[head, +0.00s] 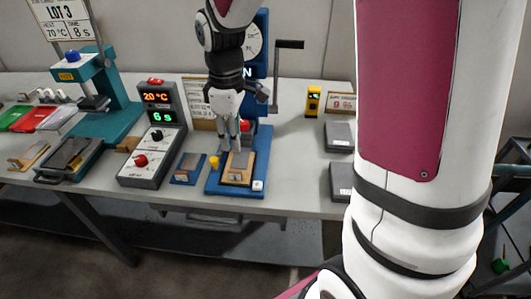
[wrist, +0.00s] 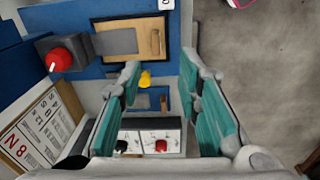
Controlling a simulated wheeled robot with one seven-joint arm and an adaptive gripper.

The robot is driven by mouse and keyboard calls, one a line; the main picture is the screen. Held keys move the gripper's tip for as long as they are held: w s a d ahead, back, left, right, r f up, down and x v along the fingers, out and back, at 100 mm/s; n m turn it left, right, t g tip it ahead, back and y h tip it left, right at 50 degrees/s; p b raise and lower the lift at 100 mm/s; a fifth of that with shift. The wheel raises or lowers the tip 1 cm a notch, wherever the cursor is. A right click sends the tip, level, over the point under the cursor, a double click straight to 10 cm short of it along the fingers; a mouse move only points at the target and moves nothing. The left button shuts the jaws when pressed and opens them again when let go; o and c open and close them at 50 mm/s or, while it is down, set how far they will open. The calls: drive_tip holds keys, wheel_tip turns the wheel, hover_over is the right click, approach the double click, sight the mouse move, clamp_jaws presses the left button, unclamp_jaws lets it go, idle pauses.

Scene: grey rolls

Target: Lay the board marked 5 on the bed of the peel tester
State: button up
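The peel tester (head: 262,45) is blue, with a round dial and a side crank. A wooden board (head: 238,170) with a grey strip lies on its blue bed (head: 216,190). The wrist view also shows this board (wrist: 147,48) flat on the bed (wrist: 85,68). I cannot read a 5 on it. My gripper (head: 231,146) hangs over the bed, beside the board. In the wrist view my gripper (wrist: 158,68) is open with nothing between its fingers, and its tips are apart from the board. A yellow knob (wrist: 145,79) shows beyond the fingers.
A control box (head: 150,135) reading 20 °C and 6 s stands left of the tester. A small blue plate (head: 188,168) lies between them. A teal press (head: 95,85), a dark tray (head: 68,158) and another wooden board (head: 28,157) are farther left. Grey blocks (head: 341,180) are at right.

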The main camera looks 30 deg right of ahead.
drive_tip(key=s+r+m+t, duration=0.1)
drive_tip(key=s+r+m, duration=0.4)
drive_tip(key=s, duration=0.7)
drive_tip(key=s+r+m+t, duration=0.2)
drive_tip(key=s+r+m, duration=0.3)
drive_tip(key=s, duration=0.6)
drive_tip(key=shift+s+r, duration=0.35)
drive_tip(key=shift+r, duration=0.25)
drive_tip(key=shift+d, duration=0.1)
